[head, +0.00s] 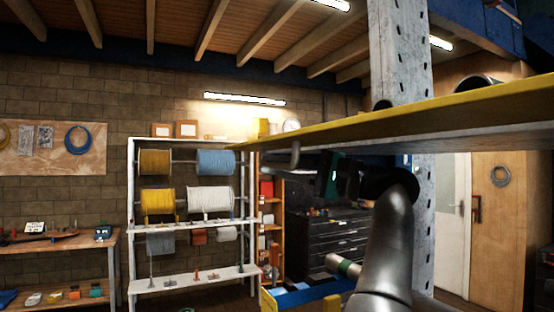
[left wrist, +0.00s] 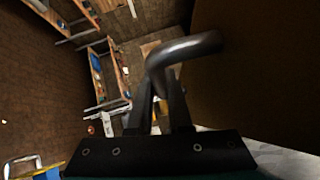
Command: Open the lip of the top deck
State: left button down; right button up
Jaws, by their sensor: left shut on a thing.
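The top deck (head: 420,122) is a wide plate with a yellow edge, seen from slightly below, crossing the right half of the head view. A bent grey metal rod (head: 296,152), like a handle, hangs under its left part. My left gripper (head: 308,172) is below the deck at this rod, dark and partly in shadow. In the left wrist view, my left gripper (left wrist: 160,88) is shut on the rod (left wrist: 183,48), which bends off to the right above the fingers. I cannot tell the lip apart from the rest of the deck. My right gripper is not in view.
A perforated steel mast (head: 400,50) rises behind the deck. Pipe ends (head: 478,82) show above the deck. A white rack (head: 132,215) with cable spools, a dark drawer cabinet (head: 325,235) and a workbench (head: 60,243) stand behind. Below is a blue and yellow tray (head: 300,296).

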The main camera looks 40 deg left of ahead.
pick_arm(q)
jog(key=shift+f, duration=0.1)
dwell(0.3)
jog(key=c, duration=0.8)
grip_release()
jog(key=shift+c, duration=0.2)
jog(key=shift+w+d, duration=0.1)
jog(key=p+v, duration=0.2)
jog(key=v, duration=0.9)
jog(key=shift+d, duration=0.35)
jog(key=shift+w, duration=0.15)
